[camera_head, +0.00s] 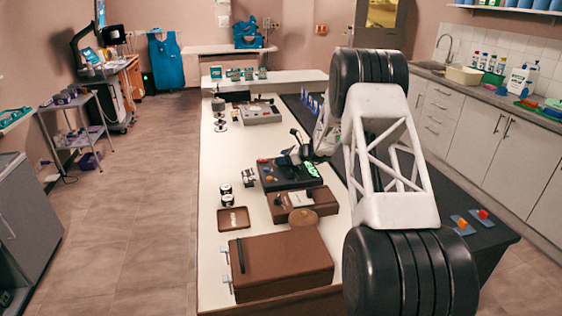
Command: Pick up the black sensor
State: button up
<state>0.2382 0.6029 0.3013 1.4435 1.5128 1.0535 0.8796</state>
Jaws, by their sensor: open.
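My gripper (288,158) is small in the head view, partly hidden by my own arm. It hangs over or just behind a black case (284,182) in the middle of the white table; its jaws are open and I see nothing held. I cannot tell for sure which thing is the black sensor. A small black-and-silver item (249,178) stands left of the black case. Two small round black-and-silver pieces (226,195) stand further left. The black case holds small green and orange items.
A closed brown case (281,266) fills the near end of the white table (207,255). Stacked discs (220,118) and a grey device (262,115) stand further back.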

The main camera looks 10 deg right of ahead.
jog(key=c, duration=0.7)
jog(key=shift+r, duration=0.15)
jog(key=shift+r, duration=1.5)
jog(key=shift+s+r, duration=0.15)
jog(key=shift+s, duration=0.15)
jog(key=s, duration=0.5)
jog(key=s+a+r, duration=0.1)
jog(key=s, duration=0.9)
jog(key=shift+s+a+r, duration=0.15)
jog(key=shift+a+r, duration=0.05)
